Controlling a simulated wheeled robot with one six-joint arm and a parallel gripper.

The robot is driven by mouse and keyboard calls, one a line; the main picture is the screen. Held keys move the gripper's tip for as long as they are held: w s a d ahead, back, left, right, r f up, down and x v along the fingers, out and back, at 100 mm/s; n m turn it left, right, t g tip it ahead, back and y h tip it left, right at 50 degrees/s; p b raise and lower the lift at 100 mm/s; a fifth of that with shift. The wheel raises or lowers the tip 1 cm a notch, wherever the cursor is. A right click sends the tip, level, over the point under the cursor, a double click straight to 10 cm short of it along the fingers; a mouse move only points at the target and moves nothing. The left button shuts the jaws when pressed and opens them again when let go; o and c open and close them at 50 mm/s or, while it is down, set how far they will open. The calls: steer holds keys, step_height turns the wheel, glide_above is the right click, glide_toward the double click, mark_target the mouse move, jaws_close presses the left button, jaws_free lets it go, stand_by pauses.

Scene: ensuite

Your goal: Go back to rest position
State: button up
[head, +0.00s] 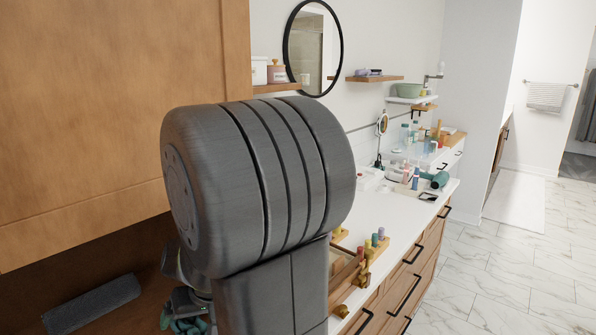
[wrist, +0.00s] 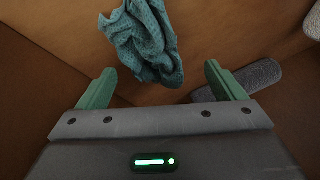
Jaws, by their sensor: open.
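My gripper shows in the wrist view (wrist: 160,85), its two green fingers wide apart with nothing between them. A crumpled teal cloth (wrist: 145,42) lies on a brown wooden surface (wrist: 225,30) just beyond the fingertips. My large grey arm link covers the middle of the head view and hides most of the gripper.
A wooden cabinet panel (head: 110,110) stands close on the left, above a dark recess with a grey roll (head: 92,303). A white counter (head: 395,215) with drawers holds a wooden tray (head: 345,268), bottles and a teal hair dryer (head: 436,180). The tiled floor (head: 520,265) at right is clear.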

steer(key=shift+r, duration=1.1)
steer(key=shift+f, duration=0.15)
